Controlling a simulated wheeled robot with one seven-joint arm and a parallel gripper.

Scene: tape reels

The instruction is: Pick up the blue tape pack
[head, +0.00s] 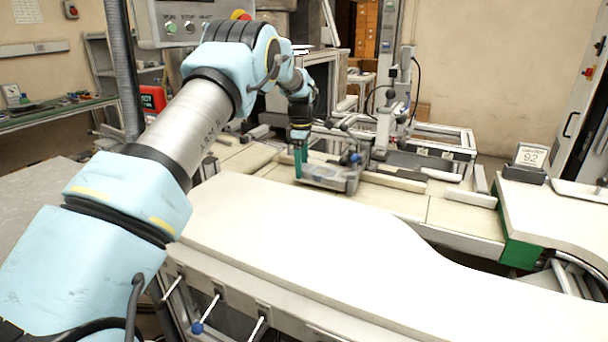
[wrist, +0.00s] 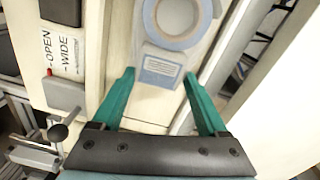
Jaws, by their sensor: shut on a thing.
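The blue tape pack (wrist: 160,68) shows at the top of the wrist view. It has a pale ring-shaped reel with a blue-grey rim and a blue-grey block with a printed label; the top of the ring is cut off. In the head view my gripper (head: 299,176) points down at the far machine bench. I cannot make out the pack there.
A grey fixture with a blue knob (head: 350,159) stands right beside my gripper. A broad cream worktop (head: 300,225) in front is clear. A display reading 92 (head: 531,156) stands at the right. A cream rail marked OPEN WIDE (wrist: 60,50) runs left of the pack.

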